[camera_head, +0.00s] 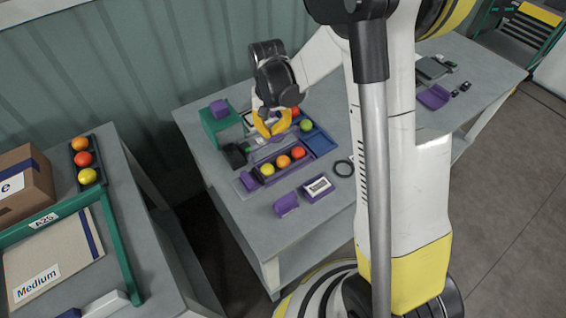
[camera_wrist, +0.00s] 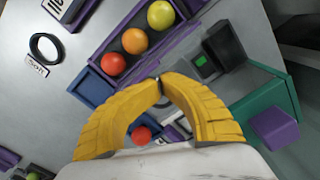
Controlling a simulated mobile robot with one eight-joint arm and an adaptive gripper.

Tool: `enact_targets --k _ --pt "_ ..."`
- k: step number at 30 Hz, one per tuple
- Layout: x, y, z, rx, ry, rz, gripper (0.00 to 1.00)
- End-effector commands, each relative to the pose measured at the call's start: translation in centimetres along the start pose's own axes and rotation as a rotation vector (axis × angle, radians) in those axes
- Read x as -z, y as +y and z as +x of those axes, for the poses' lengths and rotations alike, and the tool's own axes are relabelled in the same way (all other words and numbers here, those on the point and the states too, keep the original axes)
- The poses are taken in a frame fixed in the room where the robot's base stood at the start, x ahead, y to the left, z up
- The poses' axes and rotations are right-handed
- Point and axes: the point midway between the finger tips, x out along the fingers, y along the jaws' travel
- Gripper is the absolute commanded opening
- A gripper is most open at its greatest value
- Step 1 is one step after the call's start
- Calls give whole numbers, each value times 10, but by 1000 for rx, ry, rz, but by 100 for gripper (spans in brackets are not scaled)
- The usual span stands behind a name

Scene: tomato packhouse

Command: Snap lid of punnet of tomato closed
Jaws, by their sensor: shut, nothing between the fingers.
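My gripper (camera_head: 268,136) is shut and empty, its yellow fingertips touching, above the grey table. It also shows in the wrist view (camera_wrist: 158,80). A long purple tray (camera_head: 309,161) beside it holds a yellow, an orange and a red tomato in a row; the same tray (camera_wrist: 104,47) lies just beyond my fingertips in the wrist view. Behind my gripper are a red tomato (camera_head: 295,111) and a green tomato (camera_head: 306,125); the red one (camera_wrist: 141,135) shows between my fingers in the wrist view. My fingers partly hide this area. I cannot make out a punnet lid or whether it is closed.
A blue tray (camera_head: 319,142) adjoins the purple one. A dark device (camera_head: 236,155) and a green stand (camera_head: 213,132) are at left. A labelled purple box (camera_head: 318,188) and black ring (camera_head: 344,168) lie nearby. A black tomato tray (camera_head: 75,152) is on the left table.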

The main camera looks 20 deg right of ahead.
Motion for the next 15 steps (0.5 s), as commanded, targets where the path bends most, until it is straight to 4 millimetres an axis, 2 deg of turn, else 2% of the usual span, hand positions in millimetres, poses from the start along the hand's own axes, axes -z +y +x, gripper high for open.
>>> enact_targets --k 15 --pt "-17 11 -4 -1 0 1 0"
